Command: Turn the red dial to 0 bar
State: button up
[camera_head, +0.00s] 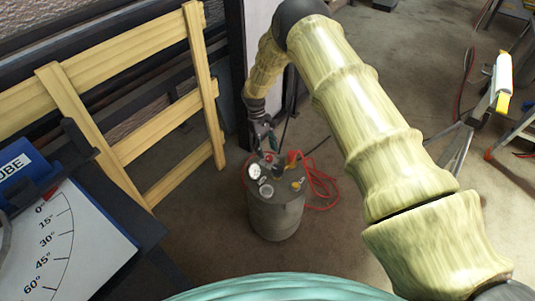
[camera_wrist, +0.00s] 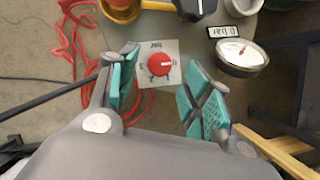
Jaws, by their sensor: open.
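The red dial (camera_wrist: 159,64) sits on a pale square plate (camera_wrist: 172,48) with markings, on top of a grey metal tank (camera_head: 275,217). A light pointer line shows on the dial, pointing to the right in the wrist view. My gripper (camera_wrist: 160,95) is open, its teal-padded fingers on either side of the dial in that view. The dial looks a little beyond the fingertips, and I see no contact. In the head view my gripper (camera_head: 263,133) is above the tank. A white gauge (camera_wrist: 241,55) stands beside the dial, with a small label (camera_wrist: 224,31) reading 0 bar.
A red hose (camera_head: 318,185) lies coiled to the right of the tank. A yellow fitting (camera_wrist: 118,10) and a dark part stand near the dial. A wooden frame (camera_head: 135,150) stands left of the tank. A board with an angle scale (camera_head: 95,245) is at front left.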

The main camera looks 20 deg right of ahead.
jog(key=d+v, duration=0.1)
jog(key=v, duration=0.7)
jog(key=shift+a+r, duration=0.45)
jog(key=shift+a, duration=0.1)
jog(key=shift+w, duration=0.1)
